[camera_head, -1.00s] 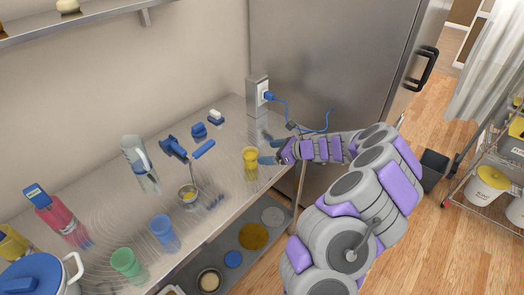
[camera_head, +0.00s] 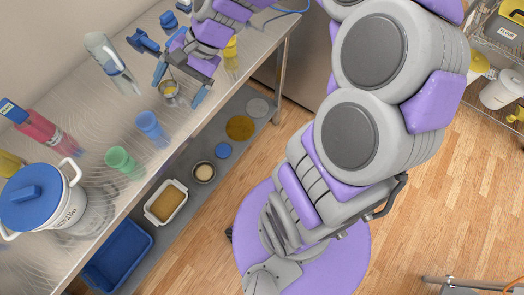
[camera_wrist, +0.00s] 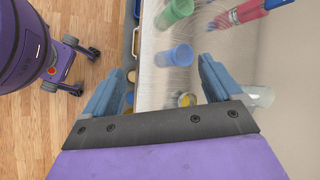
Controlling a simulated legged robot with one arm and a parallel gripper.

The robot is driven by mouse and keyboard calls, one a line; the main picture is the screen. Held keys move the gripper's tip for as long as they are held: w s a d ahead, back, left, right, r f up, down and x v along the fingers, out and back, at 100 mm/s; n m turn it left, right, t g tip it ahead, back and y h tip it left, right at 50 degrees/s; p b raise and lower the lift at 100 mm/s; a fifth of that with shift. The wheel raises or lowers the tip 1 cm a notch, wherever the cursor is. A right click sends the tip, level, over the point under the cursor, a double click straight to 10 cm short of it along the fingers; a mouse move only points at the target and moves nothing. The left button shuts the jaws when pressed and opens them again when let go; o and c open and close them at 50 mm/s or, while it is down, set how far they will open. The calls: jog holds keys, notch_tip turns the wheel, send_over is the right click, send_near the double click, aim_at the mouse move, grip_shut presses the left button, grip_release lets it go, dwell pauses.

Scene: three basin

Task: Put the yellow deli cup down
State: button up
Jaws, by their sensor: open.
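The yellow deli cup (camera_head: 231,47) stands on the steel counter (camera_head: 90,190) near its right end, partly hidden behind my arm in the head view. My gripper (camera_head: 178,88) is open and empty, to the left of the yellow cup and apart from it. Its fingers are spread near the counter's front edge, close to a small metal cup (camera_head: 170,97) with yellow contents. In the wrist view the open fingers (camera_wrist: 162,68) show with nothing between them that they touch. The yellow deli cup cannot be made out there.
A blue cup (camera_head: 152,127), a green cup (camera_head: 122,162), a clear pitcher (camera_head: 110,60), a red bottle (camera_head: 48,128) and a blue-lidded container (camera_head: 38,205) stand on the counter. A lower shelf (camera_head: 190,185) holds several containers.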

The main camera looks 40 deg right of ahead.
jog(key=s+d+f+n+g+h, duration=0.1)
jog(key=s+d+n+h, duration=0.2)
jog(key=s, duration=0.9)
jog(key=s+d+f+n+g+h, duration=0.1)
jog(key=s+d+n+h, duration=0.2)
jog(key=s+n, duration=0.3)
jog(key=s+h, duration=0.1)
jog(key=s, duration=0.4)
jog(key=shift+s+d+g+h, duration=0.15)
jog(key=shift+s+g+h, duration=0.2)
jog(key=shift+g+h, duration=0.05)
